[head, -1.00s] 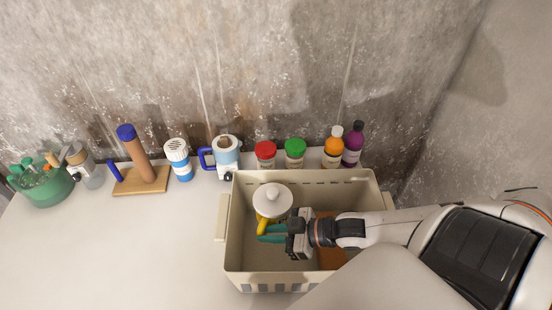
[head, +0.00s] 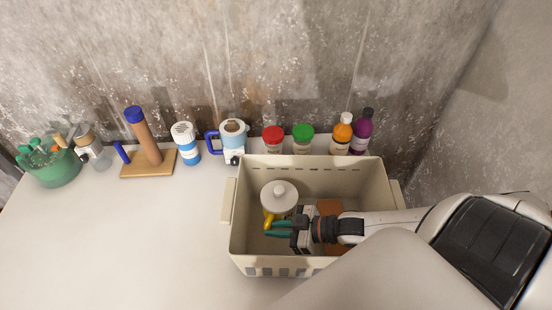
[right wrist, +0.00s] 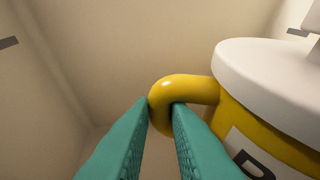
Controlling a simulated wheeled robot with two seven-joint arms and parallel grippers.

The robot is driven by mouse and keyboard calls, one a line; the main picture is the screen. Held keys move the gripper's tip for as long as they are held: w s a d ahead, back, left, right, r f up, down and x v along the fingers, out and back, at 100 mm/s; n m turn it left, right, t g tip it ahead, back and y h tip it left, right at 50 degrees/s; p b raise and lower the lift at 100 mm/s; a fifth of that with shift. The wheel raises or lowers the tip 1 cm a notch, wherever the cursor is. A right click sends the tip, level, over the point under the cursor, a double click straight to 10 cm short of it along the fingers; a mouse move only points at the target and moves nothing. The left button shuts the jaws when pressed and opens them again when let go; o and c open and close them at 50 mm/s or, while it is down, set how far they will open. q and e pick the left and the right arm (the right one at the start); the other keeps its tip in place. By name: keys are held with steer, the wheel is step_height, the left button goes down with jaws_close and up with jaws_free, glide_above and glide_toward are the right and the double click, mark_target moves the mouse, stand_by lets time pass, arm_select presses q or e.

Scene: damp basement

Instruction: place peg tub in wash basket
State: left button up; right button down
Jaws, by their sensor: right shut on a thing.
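The peg tub is yellow with a white lid (head: 279,197) and a yellow loop handle (head: 267,219). It is inside the beige wash basket (head: 231,232), in its left half. I cannot tell whether its base touches the basket floor. My right gripper (head: 278,229) reaches into the basket from the right, its teal fingers shut on the handle. The right wrist view shows the fingers (right wrist: 160,112) on either side of the handle (right wrist: 185,88), beside the tub's yellow wall (right wrist: 250,125) and part of a dark letter label. My left gripper is out of view.
An orange-brown thing (head: 329,207) lies in the basket, partly hidden by my arm. Behind the basket stand red-lidded (head: 273,138) and green-lidded (head: 303,138) jars and two bottles. The front-left tabletop is clear.

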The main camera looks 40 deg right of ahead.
steer(key=c, duration=1.4)
jaws_free()
steer(key=shift+f, duration=0.1)
